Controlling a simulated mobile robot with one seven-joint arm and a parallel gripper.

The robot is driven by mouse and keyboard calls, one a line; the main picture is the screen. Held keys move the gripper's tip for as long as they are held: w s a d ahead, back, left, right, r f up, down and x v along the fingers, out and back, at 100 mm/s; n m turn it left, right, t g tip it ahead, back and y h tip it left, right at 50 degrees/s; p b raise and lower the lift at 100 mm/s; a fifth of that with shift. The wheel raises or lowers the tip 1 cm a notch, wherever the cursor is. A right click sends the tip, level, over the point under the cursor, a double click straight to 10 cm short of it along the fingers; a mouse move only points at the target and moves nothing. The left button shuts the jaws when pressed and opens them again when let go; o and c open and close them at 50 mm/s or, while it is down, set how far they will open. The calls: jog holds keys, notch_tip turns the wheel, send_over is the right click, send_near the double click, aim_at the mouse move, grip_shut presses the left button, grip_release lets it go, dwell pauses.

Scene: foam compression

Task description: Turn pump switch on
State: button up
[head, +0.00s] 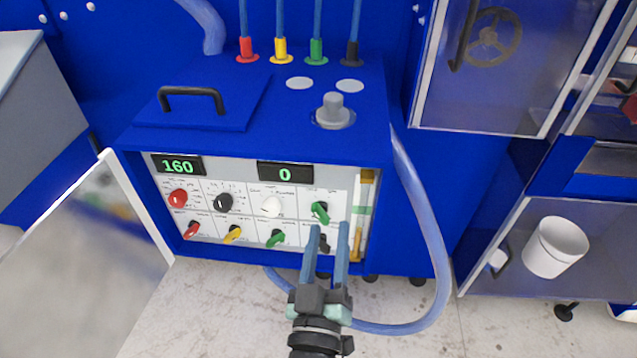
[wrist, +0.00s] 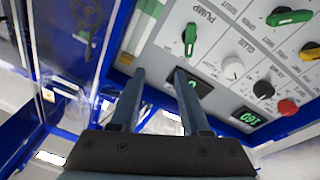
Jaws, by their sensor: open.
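The green pump switch (head: 320,211) is at the right end of the upper row on the white control panel (head: 285,240). In the wrist view the green switch (wrist: 190,38) sits beside the printed word PUMP. My gripper (head: 328,227) is open and empty in front of the panel's lower right part. Its fingers stand apart in the wrist view (wrist: 160,71), with the pump switch above and right of the tips. In the head view the fingertips appear just below the switch and partly cover a black knob (head: 322,243). I see no contact with the switch.
Other knobs crowd the panel: white (head: 271,206), black (head: 223,203), red (head: 177,198), yellow (head: 232,234) and lower green (head: 275,239). The displays read 160 (head: 178,166) and 0 (head: 285,174). A blue hose (head: 430,240) loops right of the cabinet. An open door (head: 100,240) stands left.

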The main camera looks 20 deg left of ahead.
aim_at(318, 217)
jog(key=s+f+n+g+p, duration=0.1)
jog(key=s+f+g+p, duration=0.15)
jog(key=s+p, duration=0.4)
jog(key=shift+t, duration=0.35)
jog(key=x, duration=0.8)
jog(key=f+p+x, duration=0.1)
jog(key=x, duration=0.3)
jog(key=shift+w+a, duration=0.15)
jog(key=shift+a, duration=0.1)
grip_shut()
